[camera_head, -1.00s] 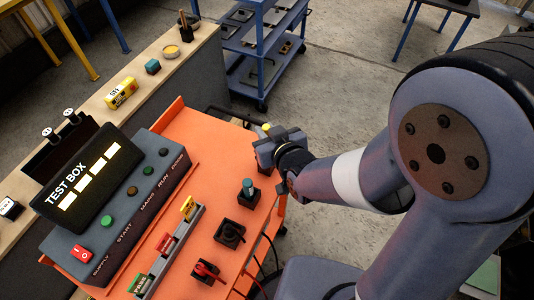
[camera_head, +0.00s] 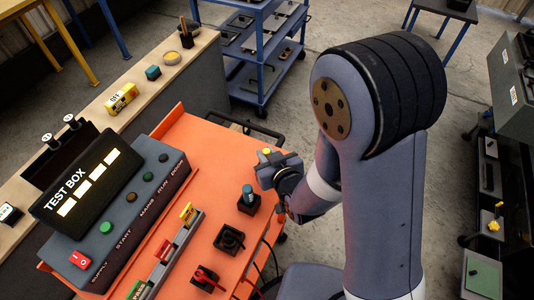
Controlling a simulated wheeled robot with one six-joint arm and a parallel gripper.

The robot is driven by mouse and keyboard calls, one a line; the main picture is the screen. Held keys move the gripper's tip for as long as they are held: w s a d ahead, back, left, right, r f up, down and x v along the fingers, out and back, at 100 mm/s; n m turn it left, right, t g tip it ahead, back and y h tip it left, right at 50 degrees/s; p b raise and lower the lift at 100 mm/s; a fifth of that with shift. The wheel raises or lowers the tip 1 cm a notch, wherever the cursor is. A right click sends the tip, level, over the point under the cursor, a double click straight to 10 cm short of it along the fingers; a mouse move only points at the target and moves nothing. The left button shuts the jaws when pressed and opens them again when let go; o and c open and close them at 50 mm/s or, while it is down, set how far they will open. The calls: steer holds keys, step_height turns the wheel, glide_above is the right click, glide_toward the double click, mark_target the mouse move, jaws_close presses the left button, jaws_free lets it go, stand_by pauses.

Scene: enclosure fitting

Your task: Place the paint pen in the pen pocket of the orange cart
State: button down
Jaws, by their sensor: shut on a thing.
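The orange cart (camera_head: 190,139) stands at the middle left, its top sloping away in the view. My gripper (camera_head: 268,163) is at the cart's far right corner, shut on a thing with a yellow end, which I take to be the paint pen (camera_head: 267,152). Only the yellow end shows; the rest is hidden by the gripper. A black holder (camera_head: 249,207) with a teal cylinder upright in it sits on the cart just below the gripper in the picture. I cannot make out an empty pen pocket, nor whether the pen touches the cart.
Black holders with a black item (camera_head: 229,239) and red leads (camera_head: 206,277) stand on the cart's right side. The test box (camera_head: 125,215) fills its left part. A bench (camera_head: 200,50) lies behind, and a blue shelf cart (camera_head: 265,75) stands beyond.

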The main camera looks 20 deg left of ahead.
steer(key=shift+f+b, duration=0.2)
steer(key=shift+b, duration=0.1)
steer(key=c, duration=1.3)
jaws_free()
steer(key=shift+r, duration=0.1)
steer(key=shift+c, duration=0.2)
steer(key=shift+r, duration=0.1)
